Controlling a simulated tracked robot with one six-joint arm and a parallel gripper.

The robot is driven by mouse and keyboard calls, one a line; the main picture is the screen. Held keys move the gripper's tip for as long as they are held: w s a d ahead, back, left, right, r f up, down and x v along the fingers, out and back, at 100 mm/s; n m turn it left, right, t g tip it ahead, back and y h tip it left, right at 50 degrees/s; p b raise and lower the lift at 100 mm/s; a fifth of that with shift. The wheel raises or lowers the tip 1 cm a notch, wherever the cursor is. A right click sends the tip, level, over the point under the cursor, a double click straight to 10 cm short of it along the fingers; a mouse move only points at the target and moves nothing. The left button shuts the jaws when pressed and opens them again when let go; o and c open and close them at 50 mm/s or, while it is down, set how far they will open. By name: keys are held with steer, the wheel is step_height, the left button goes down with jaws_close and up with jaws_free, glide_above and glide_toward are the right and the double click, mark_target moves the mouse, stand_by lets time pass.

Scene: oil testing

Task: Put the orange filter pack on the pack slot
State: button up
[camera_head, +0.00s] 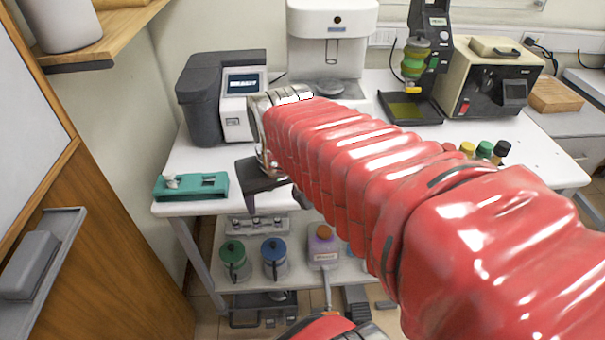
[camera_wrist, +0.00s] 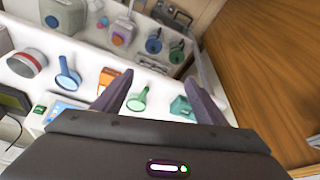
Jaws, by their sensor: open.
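A small orange piece (camera_wrist: 106,77), which looks like the orange filter pack, lies on the white bench just left of my left finger in the wrist view. In the head view my arm hides that part of the bench. A teal block (camera_head: 191,186) with a slot-like recess and a white knob sits at the bench's left front corner. It also shows by my right finger in the wrist view (camera_wrist: 182,107). I cannot tell whether it is the pack slot. My gripper (camera_wrist: 158,78) is open and empty above the bench's front edge, right of the teal block in the head view (camera_head: 262,182).
A grey tester with a screen (camera_head: 243,83) and a white machine (camera_head: 333,45) stand behind. A green-handled tool (camera_wrist: 140,99) and a blue one (camera_wrist: 68,79) lie near the fingers. Jars (camera_head: 234,262) stand on the lower shelf. A wooden door (camera_head: 110,250) is at left.

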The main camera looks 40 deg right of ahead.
steer(key=w+d+m, duration=0.1)
steer(key=w+d, duration=0.3)
steer(key=d, duration=0.4)
steer(key=w+d+r+m+g, duration=0.1)
steer(key=w+d+m, duration=0.1)
steer(key=d, duration=0.5)
steer(key=shift+w+d+r+h, duration=0.3)
steer(key=shift+w+d, duration=0.1)
steer(key=shift+w, duration=0.5)
steer(key=shift+f, duration=0.1)
steer(key=x, duration=0.7)
steer(key=shift+f, duration=0.35)
steer(key=shift+w+d+f, duration=0.1)
steer(key=shift+w+f, duration=0.05)
steer(key=shift+f, duration=0.2)
steer(key=shift+f, duration=0.1)
steer(key=shift+d+x, duration=0.2)
steer(key=shift+x, duration=2.3)
steer(key=shift+f, duration=0.2)
